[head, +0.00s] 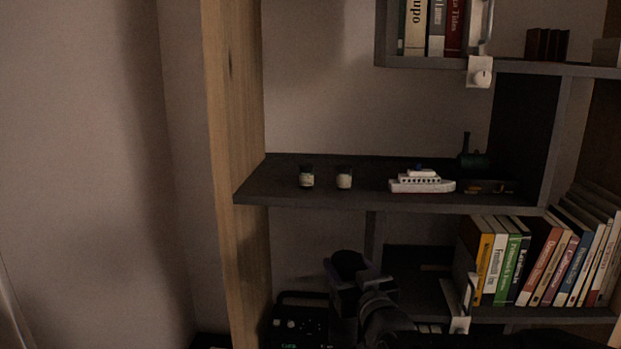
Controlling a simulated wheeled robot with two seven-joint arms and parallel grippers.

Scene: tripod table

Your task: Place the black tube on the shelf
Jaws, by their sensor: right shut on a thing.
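The dark grey shelf (300,198) runs across the middle of the head view, fixed beside a wooden post. My right gripper (352,279) is low in the middle, in front of and below the front edge of this shelf. It is shut on a dark rounded thing, the black tube (347,261), whose top shows above the fingers. The rest of the tube is hidden by the gripper, and dim light blurs its outline. My left gripper is not in view.
A white toy ship (422,183) and a dark toy engine (473,161) stand farther right. Bare board lies left of the jars and between them and the ship. Books (545,262) fill the lower right.

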